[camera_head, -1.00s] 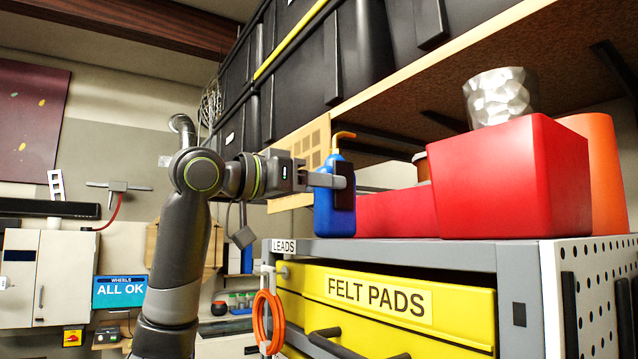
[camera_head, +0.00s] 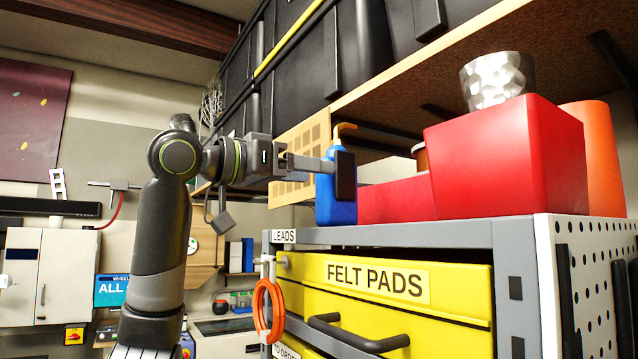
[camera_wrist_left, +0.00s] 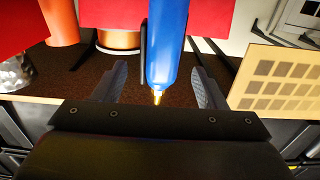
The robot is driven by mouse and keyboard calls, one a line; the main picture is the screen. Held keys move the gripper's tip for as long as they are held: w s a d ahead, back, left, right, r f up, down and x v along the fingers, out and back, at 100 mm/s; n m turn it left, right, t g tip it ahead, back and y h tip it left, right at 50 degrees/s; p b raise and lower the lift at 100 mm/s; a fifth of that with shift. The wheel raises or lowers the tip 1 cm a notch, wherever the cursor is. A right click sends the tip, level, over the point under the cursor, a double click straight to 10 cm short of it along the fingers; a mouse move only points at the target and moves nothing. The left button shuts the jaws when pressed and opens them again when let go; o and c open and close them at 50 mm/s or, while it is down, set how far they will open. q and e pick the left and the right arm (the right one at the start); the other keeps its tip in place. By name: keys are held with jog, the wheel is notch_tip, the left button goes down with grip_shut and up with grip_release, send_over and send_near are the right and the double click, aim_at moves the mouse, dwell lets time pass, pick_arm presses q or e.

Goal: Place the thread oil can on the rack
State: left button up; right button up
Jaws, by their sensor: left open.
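The oil can (camera_head: 336,209) is a blue bottle with an orange spout. It stands upright at the left end of the top of the grey rack (camera_head: 400,235). My left gripper (camera_head: 337,172) comes in from the left at the can's upper body. Its dark finger pad covers part of the can's near side. In the left wrist view the can (camera_wrist_left: 168,45) appears upside down, spout downward, between the two spread fingers of the left gripper (camera_wrist_left: 158,85), with gaps visible. The can's far side is hidden. My right gripper is not in view.
A red bin (camera_head: 505,160) holding a faceted metal cup (camera_head: 497,80) stands right of the can, with a lower red bin (camera_head: 397,200) between. A wooden shelf (camera_head: 430,62) with black crates hangs above. A yellow FELT PADS drawer (camera_head: 385,300) is below.

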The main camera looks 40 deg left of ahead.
pick_arm(q)
jog(key=b+v, duration=0.3)
jog(key=v, duration=0.6)
dwell(0.4)
